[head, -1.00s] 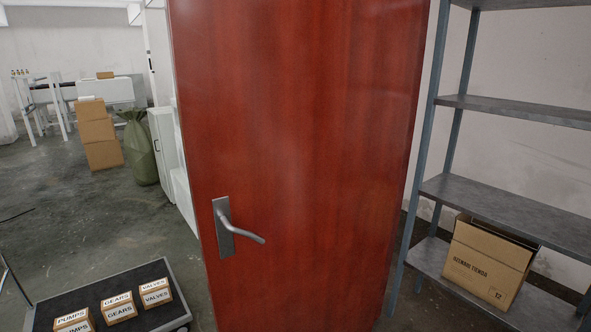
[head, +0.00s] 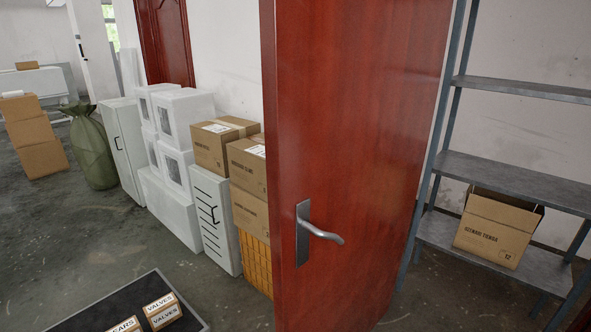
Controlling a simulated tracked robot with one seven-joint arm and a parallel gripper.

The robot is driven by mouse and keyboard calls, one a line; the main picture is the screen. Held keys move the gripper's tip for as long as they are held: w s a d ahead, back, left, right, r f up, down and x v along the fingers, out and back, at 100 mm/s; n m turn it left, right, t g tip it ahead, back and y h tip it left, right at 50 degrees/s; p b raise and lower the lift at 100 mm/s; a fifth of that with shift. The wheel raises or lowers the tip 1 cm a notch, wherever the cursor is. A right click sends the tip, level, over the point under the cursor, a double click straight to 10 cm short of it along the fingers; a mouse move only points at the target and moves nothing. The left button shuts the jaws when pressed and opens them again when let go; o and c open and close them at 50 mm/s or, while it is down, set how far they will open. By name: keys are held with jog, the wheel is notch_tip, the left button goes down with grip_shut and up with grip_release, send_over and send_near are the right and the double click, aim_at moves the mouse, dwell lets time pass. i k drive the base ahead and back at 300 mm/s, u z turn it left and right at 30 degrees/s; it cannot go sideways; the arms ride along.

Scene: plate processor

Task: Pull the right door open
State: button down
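The red wooden door (head: 360,130) stands ajar in the head view, swung out at an angle, with its free edge toward the left and its far side near the shelf. A grey metal lever handle (head: 322,235) on a plate is on the door's lower left part. The handle's lever points right and slightly down. A second dark red door (head: 164,40) is set in the back wall at upper left and looks shut. My gripper is not in view.
A metal shelf (head: 500,165) with an open cardboard box (head: 497,228) stands right of the door. Stacked boxes (head: 210,145) and white cabinets line the wall behind it. A dark cart (head: 95,318) with small labelled boxes is at lower left. Floor between is clear.

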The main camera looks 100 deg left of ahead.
aim_at(350, 87)
jog(key=u, duration=0.1)
jog(key=k, duration=1.25)
jog(key=u, duration=2.25)
jog(key=i, duration=0.45)
jog(key=u, duration=0.05)
jog(key=k, duration=0.45)
jog(key=u, duration=0.3)
jog(key=i, duration=0.15)
jog(key=z, duration=0.15)
